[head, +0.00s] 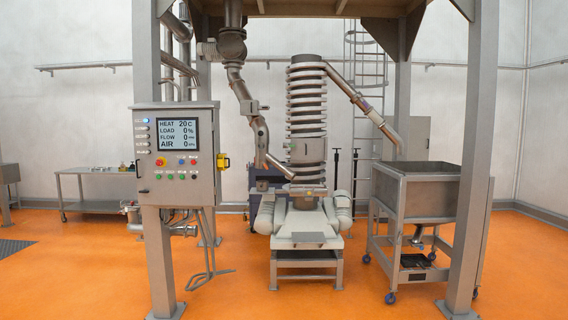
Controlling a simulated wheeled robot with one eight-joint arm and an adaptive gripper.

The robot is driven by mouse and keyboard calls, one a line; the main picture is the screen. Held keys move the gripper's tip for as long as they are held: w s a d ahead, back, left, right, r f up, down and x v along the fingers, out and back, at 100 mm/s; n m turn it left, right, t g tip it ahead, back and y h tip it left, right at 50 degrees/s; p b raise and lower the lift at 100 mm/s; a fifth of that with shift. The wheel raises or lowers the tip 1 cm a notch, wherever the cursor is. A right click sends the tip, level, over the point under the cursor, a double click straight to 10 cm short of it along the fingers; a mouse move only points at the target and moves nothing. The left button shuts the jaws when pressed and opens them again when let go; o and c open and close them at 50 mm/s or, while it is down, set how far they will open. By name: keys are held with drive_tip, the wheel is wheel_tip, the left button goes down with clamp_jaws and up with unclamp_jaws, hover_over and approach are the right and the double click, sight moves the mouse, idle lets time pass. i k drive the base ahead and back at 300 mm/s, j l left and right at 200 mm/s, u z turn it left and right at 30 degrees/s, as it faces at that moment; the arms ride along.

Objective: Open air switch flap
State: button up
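A grey control cabinet (179,188) is mounted at the left post. Its screen (178,135) reads HEAT 20 C, LOAD 0 %, FLOW 0 and AIR 0. Under the screen are several coloured buttons and knobs. A small yellow switch part (222,161) sits on the cabinet's right edge. I cannot tell whether it is the air switch flap, or whether any flap is open or shut. My gripper is not in view.
A spiral conveyor tower (306,100) stands on a base in the middle. A wheeled steel hopper (432,190) is at the right, behind a thick post (475,160). A steel table (98,171) stands at the back left. The orange floor (80,285) in front is clear.

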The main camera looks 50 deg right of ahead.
sight(222, 163)
drive_tip(key=z, duration=1.1)
drive_tip(key=i+l, duration=0.15)
drive_tip(key=i, duration=0.35)
drive_tip(key=i+l, duration=0.2)
drive_tip(key=i, duration=0.25)
drive_tip(key=i+l, duration=0.15)
drive_tip(key=i, duration=0.35)
drive_tip(key=i+l, duration=0.2)
drive_tip(key=i, duration=0.25)
drive_tip(key=i+l+u, duration=0.1)
drive_tip(key=i, duration=0.4)
drive_tip(key=i+l, duration=0.25)
drive_tip(key=i, duration=0.2)
